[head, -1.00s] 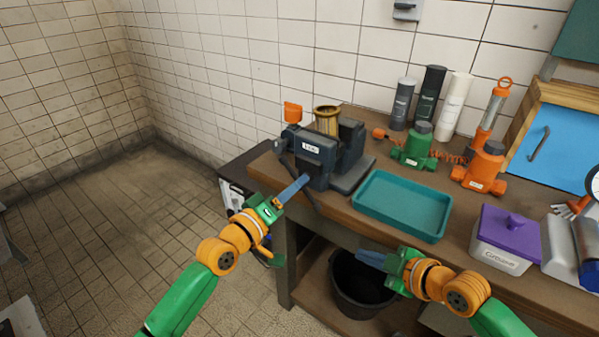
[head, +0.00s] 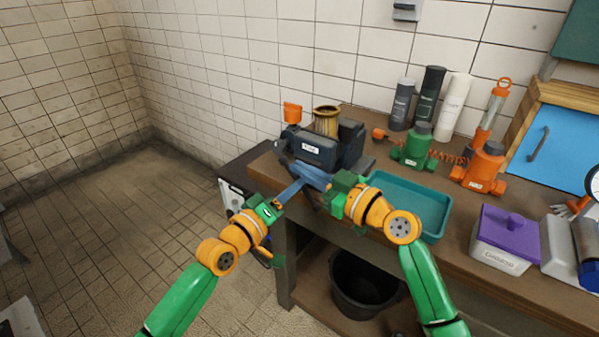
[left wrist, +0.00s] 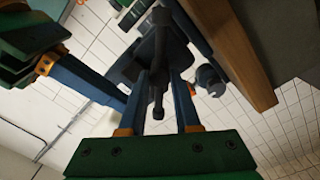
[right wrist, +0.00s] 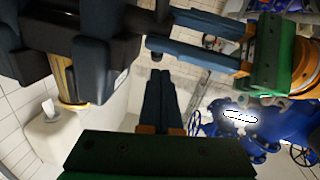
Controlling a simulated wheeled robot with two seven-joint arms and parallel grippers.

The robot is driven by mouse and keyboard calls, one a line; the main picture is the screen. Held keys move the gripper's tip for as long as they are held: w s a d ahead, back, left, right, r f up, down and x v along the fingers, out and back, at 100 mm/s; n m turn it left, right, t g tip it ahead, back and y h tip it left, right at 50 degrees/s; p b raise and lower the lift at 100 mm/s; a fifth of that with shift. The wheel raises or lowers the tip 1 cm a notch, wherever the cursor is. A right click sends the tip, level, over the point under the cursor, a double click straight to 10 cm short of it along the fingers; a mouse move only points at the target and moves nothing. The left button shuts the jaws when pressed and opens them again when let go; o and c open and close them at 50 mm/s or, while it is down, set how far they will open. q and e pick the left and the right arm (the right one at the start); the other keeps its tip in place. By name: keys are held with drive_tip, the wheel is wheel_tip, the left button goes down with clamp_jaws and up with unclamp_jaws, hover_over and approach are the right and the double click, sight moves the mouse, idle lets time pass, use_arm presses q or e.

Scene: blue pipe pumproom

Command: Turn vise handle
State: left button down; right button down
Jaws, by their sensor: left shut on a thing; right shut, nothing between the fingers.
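The dark grey vise (head: 320,150) stands at the bench's left end with a white label on its front. Its handle (left wrist: 158,105), a dark bar with a knobbed end, runs between the fingers of my left gripper (left wrist: 160,110). In the head view my left gripper (head: 298,184) is at the front of the vise, shut on the handle. My right gripper (head: 302,172) is shut and empty, its fingers close in front of the vise. In the right wrist view my right gripper (right wrist: 160,75) has its fingertips just off the handle and my left fingers. Both arms hide part of the handle in the head view.
A teal tray (head: 437,205) lies right of the vise, partly behind my right arm. A green pump (head: 413,152), an orange pump (head: 479,172) and a purple-lidded box (head: 505,245) stand further right. A black bucket (head: 365,285) is under the bench. The floor at left is clear.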

drive_tip(key=shift+w+a+f, duration=0.45)
drive_tip(key=shift+w+f, duration=0.1)
drive_tip(key=shift+f, duration=0.15)
use_arm(q)
drive_tip(key=shift+r, duration=0.25)
